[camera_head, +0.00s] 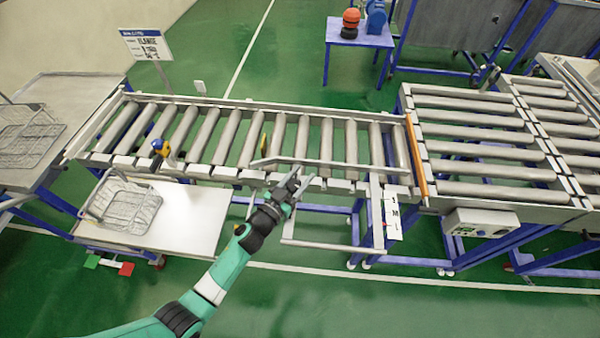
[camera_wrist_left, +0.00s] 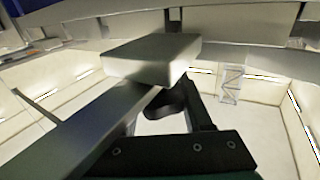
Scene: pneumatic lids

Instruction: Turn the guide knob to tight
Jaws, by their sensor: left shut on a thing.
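My left gripper (camera_head: 293,184) is at the front edge of the roller conveyor, just below the grey guide rail (camera_head: 325,165). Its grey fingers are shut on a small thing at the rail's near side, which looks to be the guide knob. The fingers hide most of that knob, and its turn position cannot be read. In the left wrist view, a pale grey block (camera_wrist_left: 150,58) and a grey bar fill the near middle, close against the conveyor's frame. My right gripper is not in view.
The conveyor frame (camera_head: 230,172) runs left to right behind the gripper. A wire basket (camera_head: 130,208) stands on a white cart at left. An orange bar (camera_head: 416,160) crosses the conveyor's right end. A white scale plate (camera_head: 392,218) and a control box (camera_head: 482,222) are at right.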

